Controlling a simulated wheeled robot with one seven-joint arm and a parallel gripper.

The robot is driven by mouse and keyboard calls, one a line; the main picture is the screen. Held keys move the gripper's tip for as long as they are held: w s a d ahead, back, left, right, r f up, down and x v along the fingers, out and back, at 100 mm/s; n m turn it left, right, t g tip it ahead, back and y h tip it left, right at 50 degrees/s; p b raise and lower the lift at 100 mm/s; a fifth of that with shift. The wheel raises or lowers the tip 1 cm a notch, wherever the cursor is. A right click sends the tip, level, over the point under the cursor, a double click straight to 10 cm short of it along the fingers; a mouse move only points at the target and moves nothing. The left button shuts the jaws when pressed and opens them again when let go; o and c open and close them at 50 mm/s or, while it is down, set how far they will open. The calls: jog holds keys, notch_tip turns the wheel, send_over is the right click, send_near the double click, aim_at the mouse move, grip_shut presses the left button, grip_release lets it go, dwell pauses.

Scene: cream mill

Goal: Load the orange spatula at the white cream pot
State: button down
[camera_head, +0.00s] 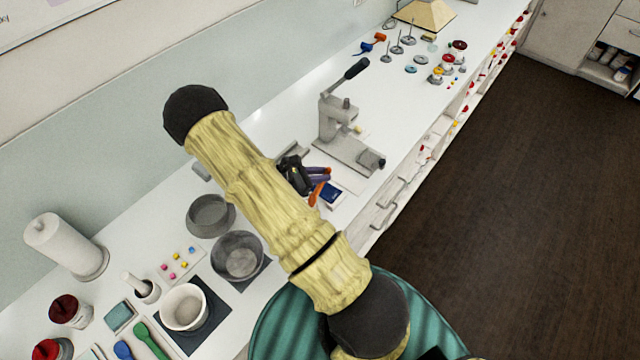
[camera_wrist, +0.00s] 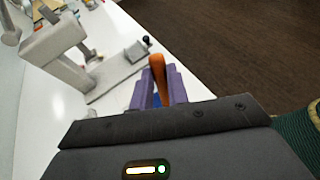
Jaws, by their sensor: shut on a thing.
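My gripper (camera_head: 318,178) with purple fingers is over the counter, beside the grey lever press. It is shut on the orange spatula (camera_wrist: 159,72), which sticks out between the fingers in the wrist view (camera_wrist: 165,90). An orange part of the spatula (camera_head: 318,192) also shows below the fingers in the head view. A white round pot (camera_head: 185,308) with pale contents stands on a dark mat at the lower left, well away from my gripper. I take it for the cream pot. It is out of the wrist view.
The grey lever press (camera_head: 343,135) stands close by my gripper. A small blue item (camera_head: 331,193) lies just below the fingers. Two grey bowls (camera_head: 239,257) lie between the press and the pot. A mortar (camera_head: 143,289), a green spatula (camera_head: 150,340) and red-lidded jars (camera_head: 70,311) surround the pot.

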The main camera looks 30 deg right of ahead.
dwell(0.3)
notch_tip(320, 180, up, 6)
jog(key=p, duration=0.4)
dwell(0.6)
